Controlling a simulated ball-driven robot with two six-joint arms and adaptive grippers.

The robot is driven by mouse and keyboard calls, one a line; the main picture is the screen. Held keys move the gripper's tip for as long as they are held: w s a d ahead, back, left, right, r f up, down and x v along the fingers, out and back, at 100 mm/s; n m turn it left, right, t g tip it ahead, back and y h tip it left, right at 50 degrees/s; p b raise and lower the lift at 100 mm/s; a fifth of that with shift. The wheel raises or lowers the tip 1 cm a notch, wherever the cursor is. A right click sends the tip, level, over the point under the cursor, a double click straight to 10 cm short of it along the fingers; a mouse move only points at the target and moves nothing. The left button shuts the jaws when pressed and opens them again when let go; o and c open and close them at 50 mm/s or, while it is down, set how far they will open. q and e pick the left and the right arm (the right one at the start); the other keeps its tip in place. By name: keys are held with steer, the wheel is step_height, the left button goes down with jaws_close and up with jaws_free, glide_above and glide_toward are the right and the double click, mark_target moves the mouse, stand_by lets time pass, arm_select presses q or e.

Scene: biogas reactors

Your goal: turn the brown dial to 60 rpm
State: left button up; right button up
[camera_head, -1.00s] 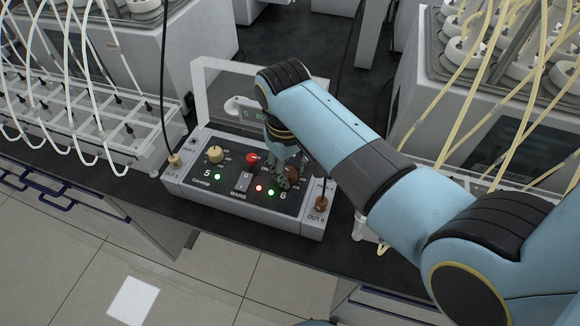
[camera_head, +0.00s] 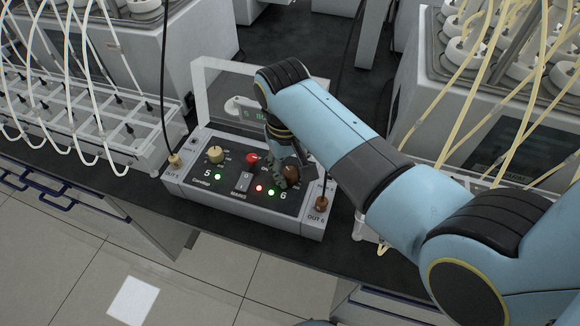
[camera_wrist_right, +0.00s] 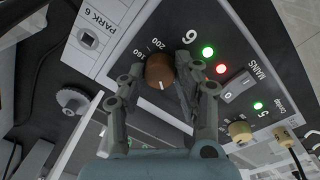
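The brown dial (camera_head: 291,172) sits at the right of the grey control box, near the number 6. It shows larger in the right wrist view (camera_wrist_right: 160,70), with a white pointer mark toward the bottom of the picture and the labels 160 and 200 beside it. My right gripper (camera_head: 289,177) is low over the dial. In the right wrist view its fingers (camera_wrist_right: 160,76) stand on either side of the dial, apart, with narrow gaps; contact is not clear. The small green display (camera_head: 256,115) behind is partly hidden by my arm. My left gripper is not in view.
A cream dial (camera_head: 215,154), a red button (camera_head: 252,159), a mains switch (camera_head: 243,182) and lit lamps share the panel. Tube racks (camera_head: 90,120) stand left. A reactor unit with yellow tubes (camera_head: 480,120) stands right. Dark bench surface (camera_head: 310,45) is bare behind.

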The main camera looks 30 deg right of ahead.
mark_target(288, 173)
steer(key=o, duration=0.4)
steer(key=r, duration=0.7)
steer(key=shift+a+r, duration=0.25)
